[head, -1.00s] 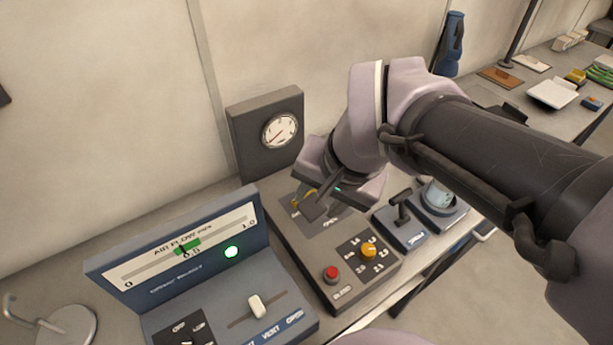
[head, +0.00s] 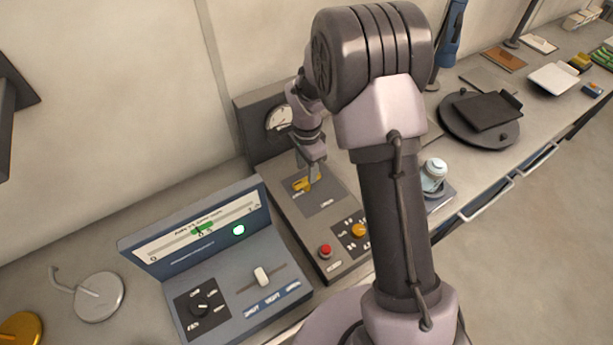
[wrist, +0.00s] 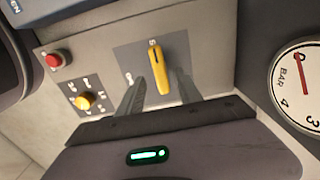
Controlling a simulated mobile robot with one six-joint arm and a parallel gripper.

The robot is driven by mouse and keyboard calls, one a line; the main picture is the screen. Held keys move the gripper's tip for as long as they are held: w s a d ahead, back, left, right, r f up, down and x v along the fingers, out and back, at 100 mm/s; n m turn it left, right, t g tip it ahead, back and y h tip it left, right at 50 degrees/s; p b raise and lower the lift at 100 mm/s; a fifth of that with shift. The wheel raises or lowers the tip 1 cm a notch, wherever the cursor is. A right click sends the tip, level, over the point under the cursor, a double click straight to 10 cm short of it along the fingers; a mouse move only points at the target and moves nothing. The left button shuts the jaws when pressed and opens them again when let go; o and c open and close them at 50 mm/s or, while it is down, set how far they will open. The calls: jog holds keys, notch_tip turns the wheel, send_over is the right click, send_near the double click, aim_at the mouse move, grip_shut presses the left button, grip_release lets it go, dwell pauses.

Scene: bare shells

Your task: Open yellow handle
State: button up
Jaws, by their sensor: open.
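The yellow handle (head: 301,185) is a bar on a grey plate, set in the grey panel (head: 342,196) below the gauge. In the wrist view the handle (wrist: 156,60) stands lengthwise in the picture, its rounded lower end between my fingers. My gripper (head: 313,178) is open and points down at the handle, partly hiding it in the head view. In the wrist view my gripper's fingers (wrist: 160,80) lie one on each side of the handle, with gaps showing. Whether a finger touches it I cannot tell.
A pressure gauge (head: 279,118) stands behind the panel. A red button (head: 325,250) and a yellow knob (head: 359,230) sit at the panel's near end. A blue console (head: 228,262) with a slider stands left. My arm hides part of the bench.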

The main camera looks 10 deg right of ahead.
aim_at(307, 184)
notch_tip(307, 184, down, 4)
jog(key=shift+r, duration=0.15)
grip_shut()
